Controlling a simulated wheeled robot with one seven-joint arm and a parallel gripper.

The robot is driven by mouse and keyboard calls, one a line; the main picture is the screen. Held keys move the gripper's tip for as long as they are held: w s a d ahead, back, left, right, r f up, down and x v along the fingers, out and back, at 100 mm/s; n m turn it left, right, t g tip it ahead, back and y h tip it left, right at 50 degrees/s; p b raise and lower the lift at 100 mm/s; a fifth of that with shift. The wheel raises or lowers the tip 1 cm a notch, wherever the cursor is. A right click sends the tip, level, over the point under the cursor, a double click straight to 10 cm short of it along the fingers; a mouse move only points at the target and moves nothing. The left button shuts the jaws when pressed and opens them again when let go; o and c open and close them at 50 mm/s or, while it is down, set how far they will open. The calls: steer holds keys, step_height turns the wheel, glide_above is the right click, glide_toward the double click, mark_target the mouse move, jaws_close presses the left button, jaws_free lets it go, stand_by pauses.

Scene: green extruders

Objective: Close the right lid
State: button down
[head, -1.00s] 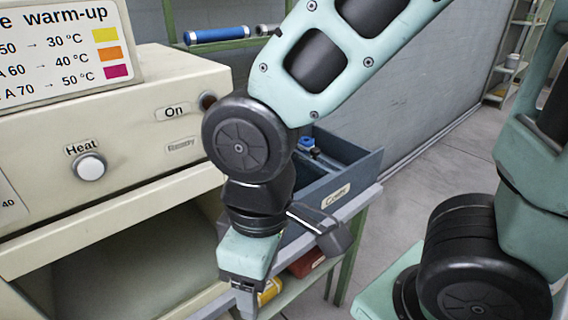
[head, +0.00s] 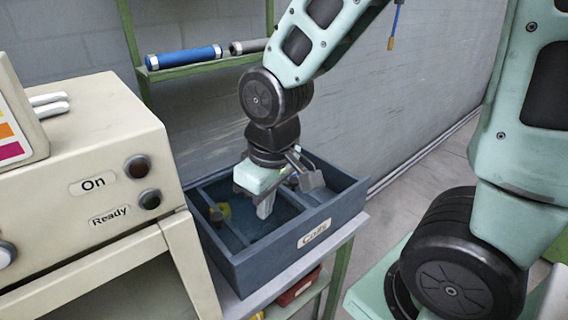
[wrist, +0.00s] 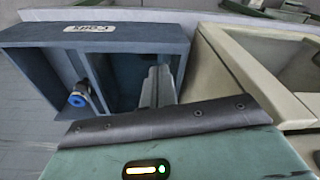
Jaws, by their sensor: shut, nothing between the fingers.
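No lid can be clearly made out in the current views. The cream heating cabinet (head: 95,145), with "On" and "Ready" labels, stands at left in the head view. Its side also shows at right in the wrist view (wrist: 225,75). My gripper (head: 265,208) points down over the blue divided box labelled "Coils" (head: 290,258), its fingertips at or inside a compartment. The fingers (wrist: 160,85) are shut and empty in the wrist view, with the box (wrist: 120,40) beyond them. Exact fingertip height is unclear.
A blue-ended fitting (wrist: 78,98) lies in a box compartment. The box sits on a grey bench top (head: 345,235) over a green frame, with a red bin (head: 298,290) below. A green shelf (head: 205,66) holds a blue cylinder (head: 183,57).

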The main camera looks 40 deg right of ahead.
steer(key=w+d+n+g+h+p, duration=0.1)
steer(key=w+d+n+g+h, duration=0.1)
steer(key=w+d+n, duration=0.5)
steer(key=w+d+n+g+h+p, duration=0.1)
steer(key=w+d+n+h, duration=0.1)
steer(key=w, duration=1)
steer(key=p+x, duration=0.2)
steer(key=x, duration=0.8)
steer(key=shift+s+a, duration=0.1)
steer(key=shift+s, duration=0.05)
steer(key=shift+s+d+f+p, duration=0.15)
steer(key=shift+s+d+p, duration=0.15)
steer(key=shift+d, duration=0.3)
steer(key=shift+s+d+f+p, duration=0.25)
steer(key=shift+d+p, duration=0.1)
steer(key=shift+d, duration=0.3)
steer(key=shift+s+d+f+p, duration=0.1)
steer(key=shift+s+d+p, duration=0.2)
steer(key=shift+d, duration=0.3)
steer(key=shift+d, duration=0.15)
steer(key=d+p, duration=0.2)
steer(key=d, duration=1.5)
steer(key=shift+w, duration=0.35)
steer(key=shift+d, duration=0.2)
